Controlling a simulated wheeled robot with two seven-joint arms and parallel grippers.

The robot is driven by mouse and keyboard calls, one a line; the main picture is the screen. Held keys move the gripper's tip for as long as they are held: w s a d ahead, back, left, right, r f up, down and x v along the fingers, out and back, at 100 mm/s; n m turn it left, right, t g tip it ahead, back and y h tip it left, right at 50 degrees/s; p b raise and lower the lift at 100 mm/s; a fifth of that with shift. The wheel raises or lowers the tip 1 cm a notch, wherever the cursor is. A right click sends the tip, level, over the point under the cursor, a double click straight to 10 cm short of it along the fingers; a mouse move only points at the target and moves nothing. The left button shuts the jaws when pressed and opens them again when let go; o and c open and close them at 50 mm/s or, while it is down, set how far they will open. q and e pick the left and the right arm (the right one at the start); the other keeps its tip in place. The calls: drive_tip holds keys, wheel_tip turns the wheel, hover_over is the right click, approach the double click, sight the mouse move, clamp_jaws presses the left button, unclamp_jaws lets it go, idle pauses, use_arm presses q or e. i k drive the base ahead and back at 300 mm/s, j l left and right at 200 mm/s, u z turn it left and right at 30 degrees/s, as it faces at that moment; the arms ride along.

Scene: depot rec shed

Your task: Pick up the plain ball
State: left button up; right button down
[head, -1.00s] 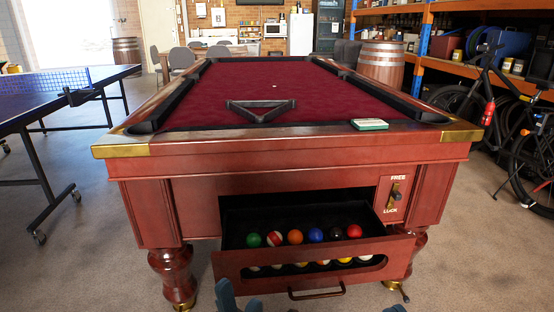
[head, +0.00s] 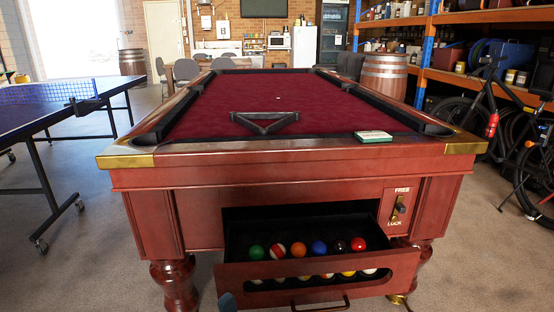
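The open drawer (head: 232,273) at the front of the pool table holds several balls. Its back row runs from a green ball (head: 256,252), a red-and-white striped ball (head: 278,251), an orange ball (head: 298,250) and a blue ball (head: 319,248) to a black ball (head: 339,246) and a red ball (head: 358,244). A front row shows only partly through the drawer's slot. A small white ball (head: 278,98) lies alone on the red cloth. I cannot tell which ball is meant by plain. A blue-grey tip of my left gripper (head: 227,302) shows at the bottom edge, apart from the balls; my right gripper is out of view.
A black triangle rack (head: 265,124) and a green-and-white box (head: 373,137) lie on the pool table (head: 280,160). A table-tennis table (head: 40,115) stands left, bicycles (head: 480,110) and shelving right. The drawer handle (head: 320,306) juts forward.

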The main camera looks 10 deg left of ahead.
sight(298, 249)
drive_tip(key=i+l+u, duration=0.1)
drive_tip(key=l+u, duration=0.25)
drive_tip(key=l, duration=0.2)
drive_tip(key=i+l+u, duration=0.1)
drive_tip(key=l+u, duration=0.3)
drive_tip(key=l, duration=0.15)
drive_tip(key=l+u, duration=0.35)
drive_tip(key=l, duration=0.2)
